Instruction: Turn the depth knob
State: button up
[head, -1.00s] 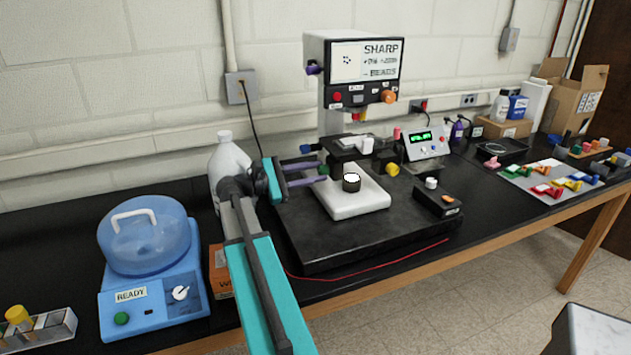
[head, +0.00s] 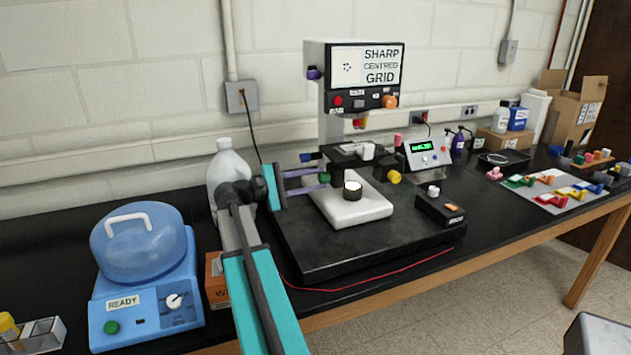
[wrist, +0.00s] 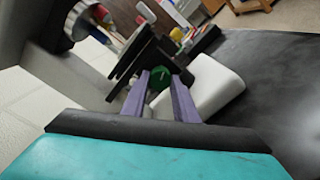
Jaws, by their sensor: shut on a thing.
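My gripper (head: 325,176) reaches in from the left with two purple fingers. It is shut on the green knob (head: 324,178) on the left side of the black stage of a microscope-like instrument (head: 335,120). In the wrist view the green knob (wrist: 160,77) sits between the fingertips (wrist: 160,80). No label reading depth is legible on it. The instrument's screen (head: 367,66) reads SHARP, CENTRED, GRID, beside a small dot cluster. A blue knob (head: 305,157), a yellow knob (head: 395,177), a purple knob (head: 313,73) and an orange knob (head: 390,102) are also on the instrument.
A large bottle (head: 224,165) stands close behind my arm. A blue-lidded machine (head: 148,310) is at the left. A small black control box (head: 440,207) and a grey display unit (head: 427,152) stand right of the stage. A red wire (head: 370,275) runs along the front.

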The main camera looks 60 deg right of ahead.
jog(key=o, duration=1.1)
jog(key=shift+a, duration=0.15)
jog(key=shift+c, duration=0.2)
jog(key=shift+w+a, duration=0.1)
jog(key=b+v, duration=0.1)
jog(key=v, duration=0.6)
dwell(0.5)
